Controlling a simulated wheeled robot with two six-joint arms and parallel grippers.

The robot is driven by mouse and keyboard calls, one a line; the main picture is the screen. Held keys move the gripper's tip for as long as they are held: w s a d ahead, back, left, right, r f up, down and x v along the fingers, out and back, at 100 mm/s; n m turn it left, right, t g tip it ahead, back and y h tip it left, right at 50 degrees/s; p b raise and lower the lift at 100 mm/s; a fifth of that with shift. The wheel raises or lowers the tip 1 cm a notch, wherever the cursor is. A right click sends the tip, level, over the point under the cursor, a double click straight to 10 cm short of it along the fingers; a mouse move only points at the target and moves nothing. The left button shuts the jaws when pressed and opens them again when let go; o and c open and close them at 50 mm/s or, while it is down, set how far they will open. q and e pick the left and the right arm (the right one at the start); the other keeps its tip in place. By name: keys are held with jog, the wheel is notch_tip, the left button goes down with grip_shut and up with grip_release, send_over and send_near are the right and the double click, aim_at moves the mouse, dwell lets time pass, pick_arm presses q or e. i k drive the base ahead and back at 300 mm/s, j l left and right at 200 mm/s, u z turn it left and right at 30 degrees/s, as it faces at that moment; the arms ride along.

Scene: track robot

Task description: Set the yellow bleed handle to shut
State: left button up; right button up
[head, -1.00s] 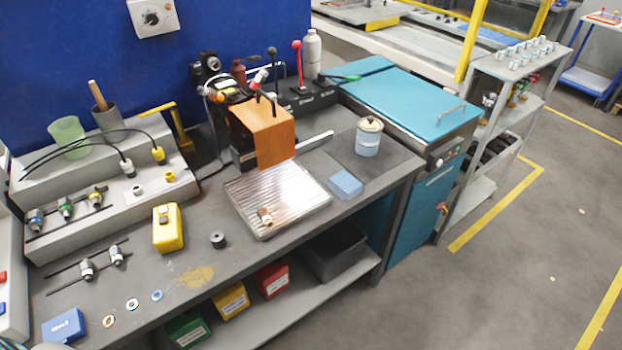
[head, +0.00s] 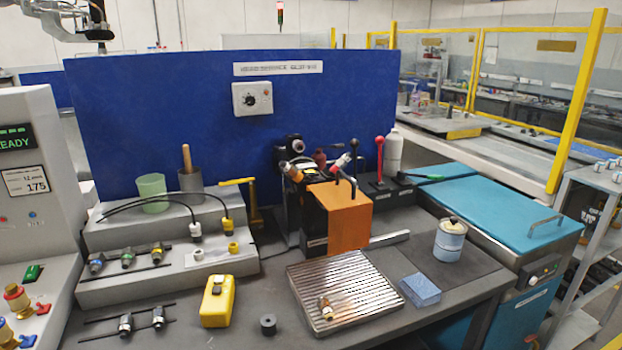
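A yellow handle (head: 237,182) shows in the head view, left of the middle, in front of the blue panel. Its bar lies nearly level, pointing left from the top of a yellow upright (head: 254,205) behind the grey stepped stand. I cannot read any open or shut marking near it.
An orange-covered unit (head: 340,215) and a lever block with a red-knobbed lever (head: 379,160) stand to the right. The grey stepped stand (head: 130,230) carries cables and fittings. A ribbed metal tray (head: 365,272) and a yellow device (head: 217,300) lie in front.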

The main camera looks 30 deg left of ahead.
aim_at(251, 180)
jog(key=u, duration=1.3)
